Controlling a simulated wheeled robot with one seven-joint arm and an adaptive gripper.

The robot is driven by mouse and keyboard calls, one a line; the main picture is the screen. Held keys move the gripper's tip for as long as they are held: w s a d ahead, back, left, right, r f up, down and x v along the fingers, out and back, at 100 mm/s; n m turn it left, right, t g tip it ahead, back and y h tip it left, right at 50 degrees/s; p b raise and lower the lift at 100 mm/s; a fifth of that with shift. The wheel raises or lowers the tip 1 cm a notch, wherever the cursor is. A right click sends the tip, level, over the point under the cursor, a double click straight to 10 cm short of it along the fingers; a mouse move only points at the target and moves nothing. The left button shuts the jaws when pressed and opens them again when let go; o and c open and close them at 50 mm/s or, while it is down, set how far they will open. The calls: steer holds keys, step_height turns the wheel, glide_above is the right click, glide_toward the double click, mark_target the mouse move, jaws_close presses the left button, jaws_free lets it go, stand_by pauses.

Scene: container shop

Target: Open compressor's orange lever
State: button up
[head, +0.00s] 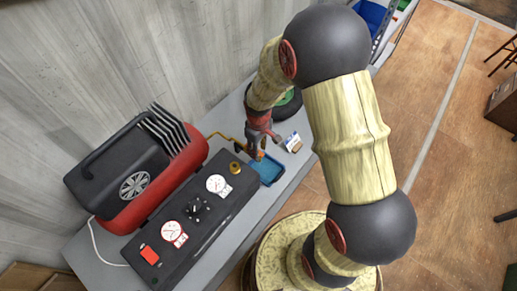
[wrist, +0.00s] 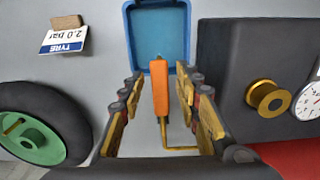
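The compressor (head: 118,171), a red tank with a black top, stands on the grey bench at the left of the head view. Its black control box (head: 190,222) has gauges, a dial and a red switch. The orange lever (wrist: 159,88) stands upright in the middle of the wrist view, joined to a thin yellow rod (wrist: 179,149) below. My gripper (wrist: 160,76) is open, one finger on each side of the lever, with a visible gap at least on the left. In the head view my gripper (head: 258,144) is low beside the control box and mostly hides the lever.
A blue tray (head: 268,170) lies beside the box. A "2.0 bar TYRE" card (wrist: 65,39) and a wheel with a green hub (wrist: 33,138) are left in the wrist view. A brass knob (wrist: 265,97) sticks out on the right. The wall is behind the bench.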

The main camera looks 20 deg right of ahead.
stand_by(0.3)
step_height(320, 180, up, 12)
stand_by(0.5)
stand_by(0.5)
steer(key=s+r+m+t+b, duration=0.5)
steer(key=s+r+b, duration=0.3)
steer(key=s+r, duration=0.7)
steer(key=shift+s+a+m+t, duration=0.3)
steer(key=shift+s+m, duration=0.1)
steer(key=shift+s, duration=0.65)
